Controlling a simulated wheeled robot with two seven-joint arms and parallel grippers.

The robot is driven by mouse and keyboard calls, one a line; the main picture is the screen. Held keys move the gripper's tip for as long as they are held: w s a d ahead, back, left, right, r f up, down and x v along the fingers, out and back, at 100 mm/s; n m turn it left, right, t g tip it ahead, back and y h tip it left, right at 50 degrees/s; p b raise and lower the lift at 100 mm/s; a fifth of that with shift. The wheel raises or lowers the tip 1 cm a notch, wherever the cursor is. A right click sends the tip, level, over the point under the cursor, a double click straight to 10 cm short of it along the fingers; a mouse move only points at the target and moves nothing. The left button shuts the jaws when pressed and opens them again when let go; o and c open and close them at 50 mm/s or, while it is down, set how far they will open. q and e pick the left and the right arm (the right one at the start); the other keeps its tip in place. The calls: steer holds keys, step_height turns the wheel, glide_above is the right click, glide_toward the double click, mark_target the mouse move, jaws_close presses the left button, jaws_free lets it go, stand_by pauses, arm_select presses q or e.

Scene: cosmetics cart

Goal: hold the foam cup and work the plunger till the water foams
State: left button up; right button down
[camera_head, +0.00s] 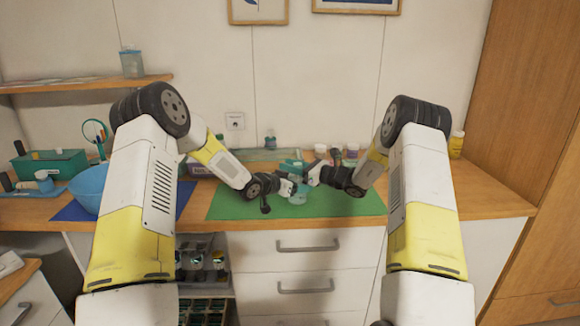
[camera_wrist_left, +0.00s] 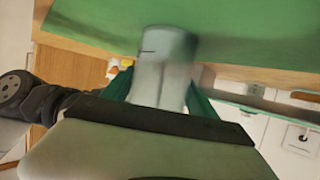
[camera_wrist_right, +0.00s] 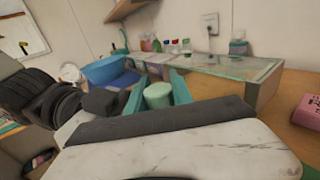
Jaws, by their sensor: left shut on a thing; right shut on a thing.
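The foam cup (camera_head: 298,197) is a pale, clear grey cylinder above the green mat (camera_head: 230,207). In the left wrist view the cup (camera_wrist_left: 165,62) stands between the green fingers of my left gripper (camera_wrist_left: 160,92), which is shut on it. My right gripper (camera_head: 297,168) is just above and behind the cup in the head view. In the right wrist view its teal fingers are shut on a pale green round plunger knob (camera_wrist_right: 158,94). The plunger's rod and the water in the cup are hidden or too small to tell.
A blue bowl (camera_head: 88,188) stands left on a blue mat, near a green box (camera_head: 50,165). A glass shelf (camera_wrist_right: 225,65) with small bottles is behind the mat. A pink box (camera_wrist_right: 308,111) lies at the right in the right wrist view. The right end of the counter is mostly clear.

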steer(key=shift+r, duration=0.1)
stand_by(0.7)
step_height(320, 180, up, 5)
steer(key=shift+r, duration=0.15)
steer(key=c, duration=1.1)
jaws_free()
steer(key=shift+d, duration=0.1)
steer(key=v, duration=1.2)
